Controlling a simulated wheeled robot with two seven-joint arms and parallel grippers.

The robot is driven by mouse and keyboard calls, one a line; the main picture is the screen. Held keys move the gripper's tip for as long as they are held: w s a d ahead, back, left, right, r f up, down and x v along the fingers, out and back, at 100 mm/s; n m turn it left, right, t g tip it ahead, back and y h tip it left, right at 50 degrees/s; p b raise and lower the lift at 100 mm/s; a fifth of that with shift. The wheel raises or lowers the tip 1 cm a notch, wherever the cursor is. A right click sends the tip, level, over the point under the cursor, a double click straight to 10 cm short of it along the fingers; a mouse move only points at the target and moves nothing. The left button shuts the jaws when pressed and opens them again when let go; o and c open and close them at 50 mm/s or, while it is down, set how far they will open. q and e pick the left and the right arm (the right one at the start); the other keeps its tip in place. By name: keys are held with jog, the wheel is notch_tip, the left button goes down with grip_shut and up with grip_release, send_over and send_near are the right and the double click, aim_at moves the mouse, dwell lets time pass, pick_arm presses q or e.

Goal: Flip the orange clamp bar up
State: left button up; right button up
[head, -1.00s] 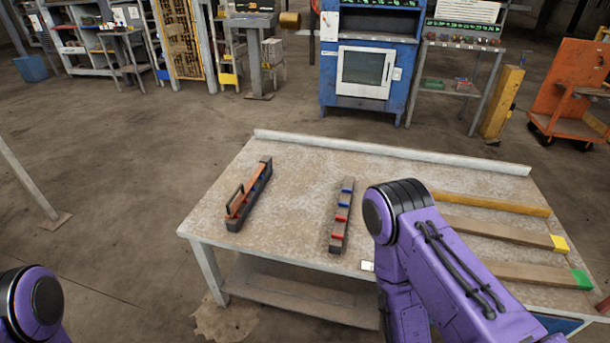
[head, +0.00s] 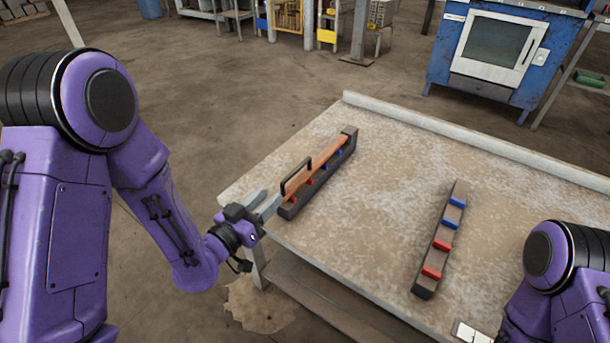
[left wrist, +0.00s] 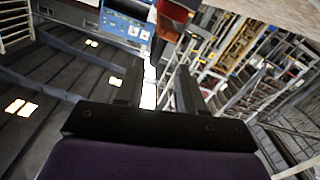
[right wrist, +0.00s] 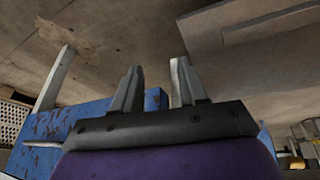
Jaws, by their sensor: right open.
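The orange clamp bar (head: 329,153) lies lengthwise along a dark base (head: 325,178) on the left part of the table. A black U-shaped handle (head: 297,174) stands up near the bar's front end. Red and blue blocks show along the base's side. My left gripper (head: 272,199) is open just in front of the base's near end, its fingers pointing towards the handle and holding nothing. In the left wrist view its fingers (left wrist: 157,88) are apart, and an orange-red piece shows at the top edge. My right gripper (right wrist: 152,85) is open and empty, seen only in the right wrist view.
A second dark strip (head: 440,240) with blue and red blocks lies to the right on the table (head: 385,190). The tabletop between the two is clear. A raised lip (head: 470,140) runs along the back. A blue machine (head: 490,50) stands behind.

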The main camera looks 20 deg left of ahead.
pick_arm(q)
jog(key=w+r, duration=0.1)
jog(key=w, duration=0.1)
jog(key=p, duration=0.1)
send_near(308, 159)
jog(key=shift+h, duration=0.4)
jog(key=x, duration=0.2)
jog(key=f+x, duration=0.1)
jog(key=x, duration=0.1)
jog(key=shift+w+a, duration=0.1)
jog(key=shift+w, duration=0.25)
jog(key=shift+c, duration=0.3)
jog(key=shift+a, duration=0.1)
grip_shut()
jog(key=shift+r+p, duration=0.1)
jog(key=shift+p, duration=0.2)
